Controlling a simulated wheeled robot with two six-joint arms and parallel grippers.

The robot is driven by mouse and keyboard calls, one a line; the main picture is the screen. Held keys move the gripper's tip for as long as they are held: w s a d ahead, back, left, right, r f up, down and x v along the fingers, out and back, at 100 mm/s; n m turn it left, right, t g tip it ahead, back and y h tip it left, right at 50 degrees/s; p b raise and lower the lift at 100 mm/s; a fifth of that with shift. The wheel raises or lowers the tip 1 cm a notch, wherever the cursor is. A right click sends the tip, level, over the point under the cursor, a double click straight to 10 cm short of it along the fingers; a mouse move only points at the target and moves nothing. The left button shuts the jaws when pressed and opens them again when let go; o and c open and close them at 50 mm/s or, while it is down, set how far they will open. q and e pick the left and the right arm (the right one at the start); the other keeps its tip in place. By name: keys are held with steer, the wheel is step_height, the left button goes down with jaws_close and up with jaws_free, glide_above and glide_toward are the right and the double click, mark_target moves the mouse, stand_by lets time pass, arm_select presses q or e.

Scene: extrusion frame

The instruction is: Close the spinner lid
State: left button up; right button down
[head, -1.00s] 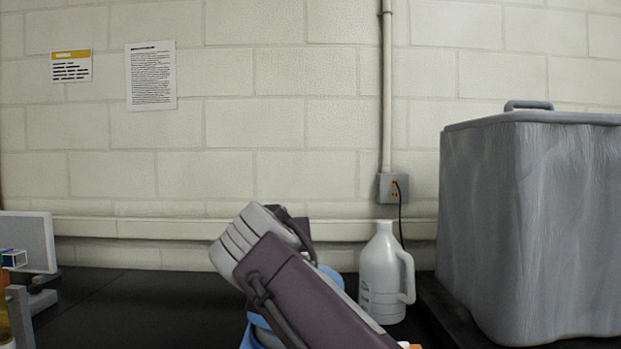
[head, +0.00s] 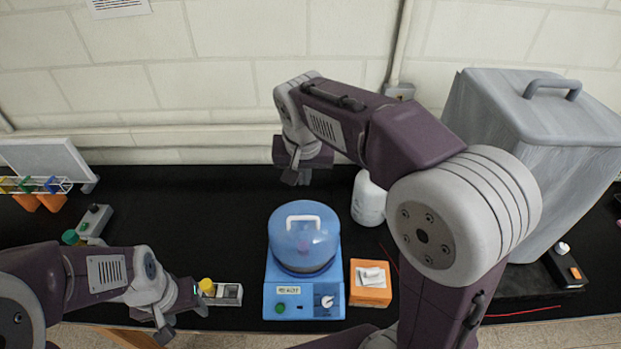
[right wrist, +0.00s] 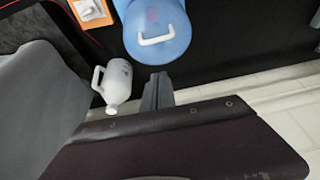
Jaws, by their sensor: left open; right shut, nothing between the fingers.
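The blue spinner (head: 277,299) stands on the black bench at centre, with a dial and green button on its front. Its domed, see-through blue lid (head: 290,243) with a white handle lies over its round top; I cannot tell if it is fully seated. The lid also shows at the top of the right wrist view (right wrist: 172,48). My right gripper (head: 297,178) is shut and empty, behind and above the lid, apart from it. In its wrist view the fingers (right wrist: 157,88) point toward the lid. My left gripper (head: 190,305) is open at the front left, beside a yellow-capped vial (head: 206,286).
An orange box (head: 370,294) with white paper on top stands right of the spinner. A white jug (head: 368,203) is behind it. A large grey lidded bin (head: 530,150) fills the right. A tube rack (head: 35,186) stands far left.

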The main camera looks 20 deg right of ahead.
steer(key=p, duration=0.2)
glide_above(304, 217)
steer(key=w, duration=0.2)
step_height(304, 217, down, 10)
steer(key=r, duration=0.1)
steer(key=f, duration=0.1)
steer(key=s+f, duration=0.1)
steer(key=f, duration=0.1)
steer(key=shift+s+d+p, duration=0.1)
steer(key=shift+s+p, duration=0.2)
steer(key=shift+p, duration=0.05)
steer(key=shift+s+f, duration=0.3)
steer(key=shift+f, duration=0.25)
steer(key=shift+w, duration=0.1)
